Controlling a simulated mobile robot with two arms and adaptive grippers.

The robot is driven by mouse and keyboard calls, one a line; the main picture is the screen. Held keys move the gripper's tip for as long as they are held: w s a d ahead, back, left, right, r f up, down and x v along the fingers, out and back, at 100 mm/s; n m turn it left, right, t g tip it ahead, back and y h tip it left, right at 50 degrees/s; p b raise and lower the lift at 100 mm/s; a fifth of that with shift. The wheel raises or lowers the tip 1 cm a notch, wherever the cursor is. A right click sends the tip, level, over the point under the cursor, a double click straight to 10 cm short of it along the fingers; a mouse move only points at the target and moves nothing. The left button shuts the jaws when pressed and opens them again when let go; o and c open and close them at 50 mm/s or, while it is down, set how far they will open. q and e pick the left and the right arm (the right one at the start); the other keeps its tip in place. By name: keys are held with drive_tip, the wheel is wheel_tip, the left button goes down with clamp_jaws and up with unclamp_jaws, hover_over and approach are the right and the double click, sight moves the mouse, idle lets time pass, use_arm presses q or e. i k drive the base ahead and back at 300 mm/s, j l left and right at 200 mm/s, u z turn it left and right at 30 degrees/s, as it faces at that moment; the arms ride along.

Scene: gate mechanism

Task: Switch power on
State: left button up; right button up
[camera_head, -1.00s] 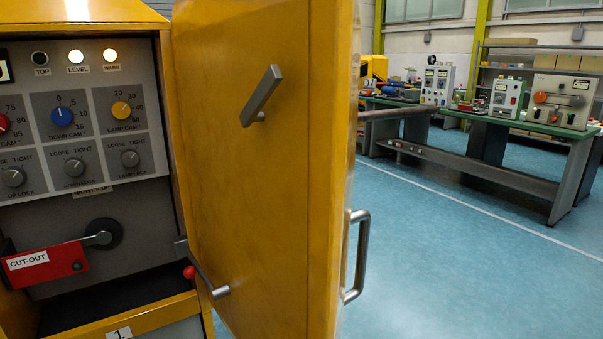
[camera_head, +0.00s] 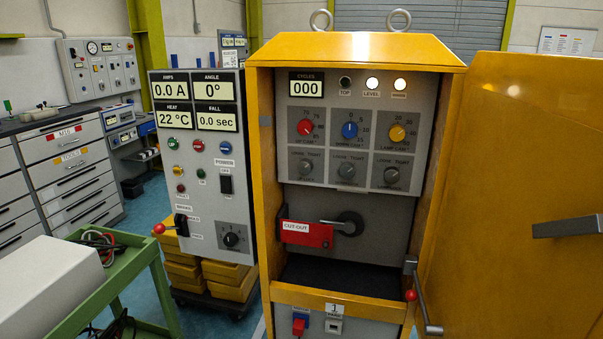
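A grey control panel (camera_head: 200,165) stands left of an open yellow cabinet (camera_head: 262,150). Its lit displays (camera_head: 193,103) read 0.0 A, 0°, 22 °C and 0.0 sec. A black lever switch (camera_head: 182,225) with a red ball knob (camera_head: 158,229) sits at the panel's lower left; the knob points left and slightly down. A black rotary knob (camera_head: 231,239) is at lower right. Neither of my grippers is in view.
The cabinet door (camera_head: 520,170) stands open at right with its handle (camera_head: 568,226) projecting. Inside are dials (camera_head: 349,130), lit lamps and a red CUT-OUT lever (camera_head: 306,234). A green cart (camera_head: 130,262) stands at front left. Yellow blocks (camera_head: 228,280) lie below the panel.

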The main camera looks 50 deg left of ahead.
sight(225, 182)
drive_tip(key=u, duration=2)
